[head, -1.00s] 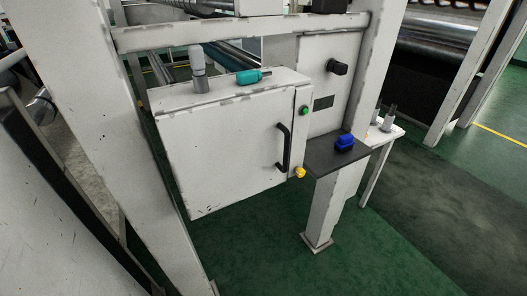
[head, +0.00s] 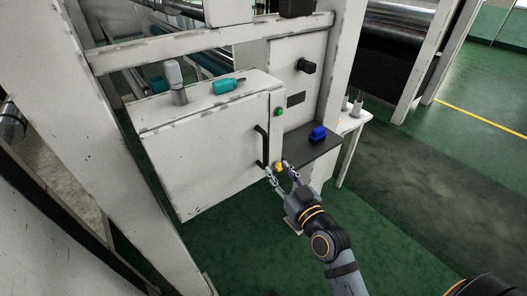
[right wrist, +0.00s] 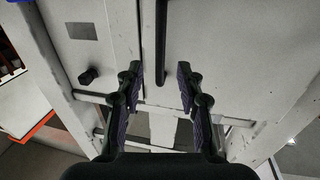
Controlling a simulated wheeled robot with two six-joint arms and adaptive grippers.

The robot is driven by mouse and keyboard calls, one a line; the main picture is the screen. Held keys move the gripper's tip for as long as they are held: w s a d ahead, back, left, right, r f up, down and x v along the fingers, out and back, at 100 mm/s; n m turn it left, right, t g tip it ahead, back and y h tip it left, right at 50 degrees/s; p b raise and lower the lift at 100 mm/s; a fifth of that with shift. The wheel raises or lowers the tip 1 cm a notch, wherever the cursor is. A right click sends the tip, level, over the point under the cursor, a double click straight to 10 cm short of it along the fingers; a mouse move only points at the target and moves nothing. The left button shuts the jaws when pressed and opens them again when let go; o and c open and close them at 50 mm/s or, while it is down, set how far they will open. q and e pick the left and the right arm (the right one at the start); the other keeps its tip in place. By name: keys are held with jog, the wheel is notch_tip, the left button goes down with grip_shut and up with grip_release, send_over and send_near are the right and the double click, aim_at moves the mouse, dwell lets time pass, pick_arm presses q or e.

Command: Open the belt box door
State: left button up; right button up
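The belt box (head: 205,140) is a white box on the machine frame, at the left of centre in the head view. Its front door looks shut and carries a black upright bar handle (head: 261,146). My right gripper (head: 278,170) is open and empty at the door's lower right, by the handle's lower end and a yellow knob (head: 278,165). In the right wrist view the handle (right wrist: 161,40) runs down between the lines of the two open fingers (right wrist: 158,78); I cannot tell how far ahead it is. My left gripper is out of view.
A green button (head: 279,111) sits beside the door. A dark shelf (head: 312,147) with a blue object (head: 318,133) juts out to the right. The green floor ahead is clear.

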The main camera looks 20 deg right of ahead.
aim_at(266, 155)
jog(key=w+p, duration=0.1)
jog(key=w, duration=0.2)
jog(key=w+a, duration=0.1)
jog(key=w, duration=0.2)
jog(key=w+p, duration=0.1)
jog(key=w, duration=0.2)
jog(key=shift+a+p, duration=0.2)
jog(key=shift+p, duration=0.1)
grip_shut()
